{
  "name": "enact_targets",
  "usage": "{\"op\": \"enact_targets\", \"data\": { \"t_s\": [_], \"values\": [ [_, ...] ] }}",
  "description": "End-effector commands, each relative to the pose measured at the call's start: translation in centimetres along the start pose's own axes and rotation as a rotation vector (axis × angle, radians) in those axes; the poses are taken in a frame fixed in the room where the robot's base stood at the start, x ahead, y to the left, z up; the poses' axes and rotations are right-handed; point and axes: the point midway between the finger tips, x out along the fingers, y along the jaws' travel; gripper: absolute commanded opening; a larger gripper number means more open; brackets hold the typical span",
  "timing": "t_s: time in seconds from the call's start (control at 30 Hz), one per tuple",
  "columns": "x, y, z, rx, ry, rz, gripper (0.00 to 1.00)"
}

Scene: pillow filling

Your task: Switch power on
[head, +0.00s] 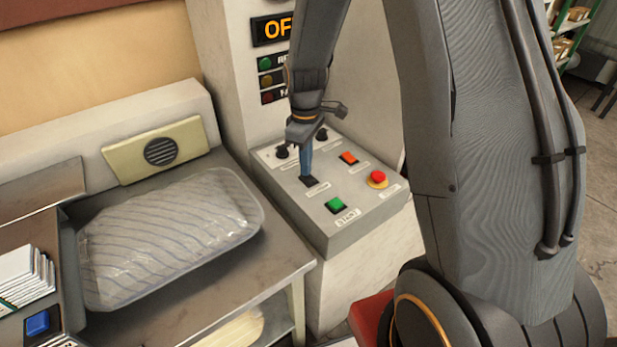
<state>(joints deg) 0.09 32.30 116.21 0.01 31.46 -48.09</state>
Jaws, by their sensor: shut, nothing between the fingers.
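The grey control box (340,226) stands right of the table. A small black switch (313,183) sits on its sloped top, with a label too small to read. My gripper (306,177) is shut and empty, its blue fingers pointing down at the black switch. The tips are at or just above the switch; I cannot tell whether they touch. An orange-lettered display (272,29) above reads "OF", its right end hidden by my arm. The top also holds an orange-red button (348,158), a green button (336,204), a round red button (378,178) and dark knobs (282,152).
A clear-wrapped striped pillow (170,230) lies on the metal table (265,283) at left. A cream panel with a round grille (156,150) stands behind it. White packets (22,275) and a blue button (38,322) are at far left. Indicator lamps (265,80) are below the display.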

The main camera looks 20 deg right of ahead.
Motion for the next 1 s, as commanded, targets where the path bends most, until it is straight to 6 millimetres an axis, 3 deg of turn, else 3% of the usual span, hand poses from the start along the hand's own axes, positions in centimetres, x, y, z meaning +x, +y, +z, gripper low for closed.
{"op": "enact_targets", "data": {
  "t_s": [0.43, 1.0],
  "values": [
    [0.1, 0.0, 0.1, 0.0, -0.001, -0.001, 0.0],
    [-4.0, -0.1, 0.1, 0.0, 0.0, 0.0, 0.0]
  ]
}}
